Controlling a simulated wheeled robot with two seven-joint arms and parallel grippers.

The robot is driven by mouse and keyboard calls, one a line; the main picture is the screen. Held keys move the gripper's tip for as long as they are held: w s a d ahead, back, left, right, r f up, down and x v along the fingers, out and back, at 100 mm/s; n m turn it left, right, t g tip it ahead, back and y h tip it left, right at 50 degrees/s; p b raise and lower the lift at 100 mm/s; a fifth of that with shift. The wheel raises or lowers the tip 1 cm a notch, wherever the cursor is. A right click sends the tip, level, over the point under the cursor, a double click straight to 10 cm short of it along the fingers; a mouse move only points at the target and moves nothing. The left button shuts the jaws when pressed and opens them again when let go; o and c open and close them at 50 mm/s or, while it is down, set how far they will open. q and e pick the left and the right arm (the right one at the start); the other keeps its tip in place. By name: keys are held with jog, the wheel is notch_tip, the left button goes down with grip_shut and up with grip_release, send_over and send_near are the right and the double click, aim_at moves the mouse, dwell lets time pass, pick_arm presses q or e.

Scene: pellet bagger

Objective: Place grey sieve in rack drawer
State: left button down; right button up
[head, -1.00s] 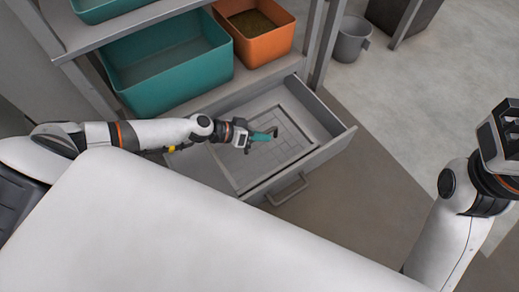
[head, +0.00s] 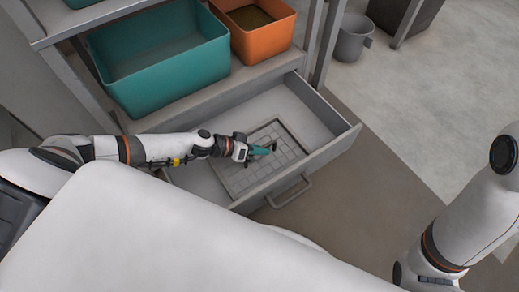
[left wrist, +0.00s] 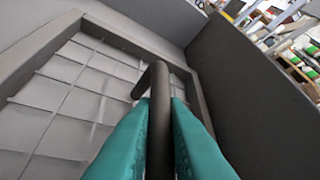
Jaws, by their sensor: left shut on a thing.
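The grey sieve (head: 285,160), a square frame with a mesh, lies roughly flat within the open rack drawer (head: 318,157), inside its walls. I cannot tell whether it rests on the drawer floor. My left gripper (head: 264,150) is over the sieve, with its teal fingers shut on the sieve's dark bent handle. In the left wrist view the fingers (left wrist: 160,135) clasp this handle (left wrist: 158,85), with the sieve's mesh (left wrist: 60,100) and frame beside and below. My right arm shows at the right, but its gripper is out of view.
A teal bin (head: 160,70) and an orange bin (head: 262,40) stand on the rack shelf (head: 215,98) above the drawer. The drawer handle (head: 290,193) faces the front. A grey bucket (head: 352,38) stands on the floor behind right. The floor right of the drawer is clear.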

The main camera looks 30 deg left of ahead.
pick_arm(q)
jog(key=shift+f, duration=0.15)
jog(key=c, duration=1.5)
grip_release()
jog(key=shift+o, duration=0.2)
